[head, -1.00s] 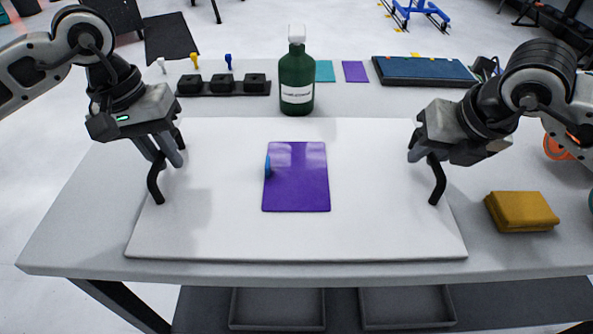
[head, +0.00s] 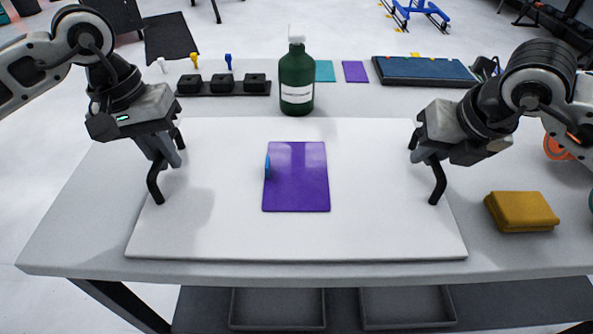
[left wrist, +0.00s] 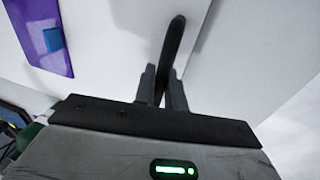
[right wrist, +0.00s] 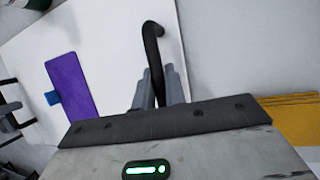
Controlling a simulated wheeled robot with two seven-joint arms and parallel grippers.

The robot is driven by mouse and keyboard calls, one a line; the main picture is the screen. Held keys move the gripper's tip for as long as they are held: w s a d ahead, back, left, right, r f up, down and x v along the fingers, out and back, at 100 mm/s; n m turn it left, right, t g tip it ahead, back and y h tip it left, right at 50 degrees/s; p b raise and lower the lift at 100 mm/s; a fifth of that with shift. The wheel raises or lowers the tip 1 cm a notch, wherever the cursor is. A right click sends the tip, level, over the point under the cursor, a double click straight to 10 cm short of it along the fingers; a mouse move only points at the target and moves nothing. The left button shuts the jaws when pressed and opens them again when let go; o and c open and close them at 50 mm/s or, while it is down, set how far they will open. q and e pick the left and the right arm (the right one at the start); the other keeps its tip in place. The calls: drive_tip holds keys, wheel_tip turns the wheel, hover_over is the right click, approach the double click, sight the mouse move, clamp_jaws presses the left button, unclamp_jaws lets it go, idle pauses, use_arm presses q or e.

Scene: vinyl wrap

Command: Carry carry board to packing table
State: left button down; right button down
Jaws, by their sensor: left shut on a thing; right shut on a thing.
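The white carry board (head: 220,235) lies on the grey table, with a black curved handle at each side. A purple sheet (head: 297,180) with a small blue piece (head: 267,167) at its left edge lies on the board. My left gripper (head: 170,155) is shut on the left handle (head: 154,182); the left wrist view shows the handle (left wrist: 174,45) between the fingers. My right gripper (head: 425,155) is shut on the right handle (head: 438,182); the right wrist view shows this handle (right wrist: 153,45) between the fingers.
Behind the board stand a green bottle (head: 296,80), a black holder (head: 223,86) and a dark blue case (head: 423,71). A folded yellow cloth (head: 521,211) lies right of the board. The table's front edge (head: 300,270) is close to the board.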

use_arm(q)
drive_tip(key=shift+r, duration=0.2)
use_arm(e)
drive_tip(key=shift+r, duration=0.2)
idle(0.4)
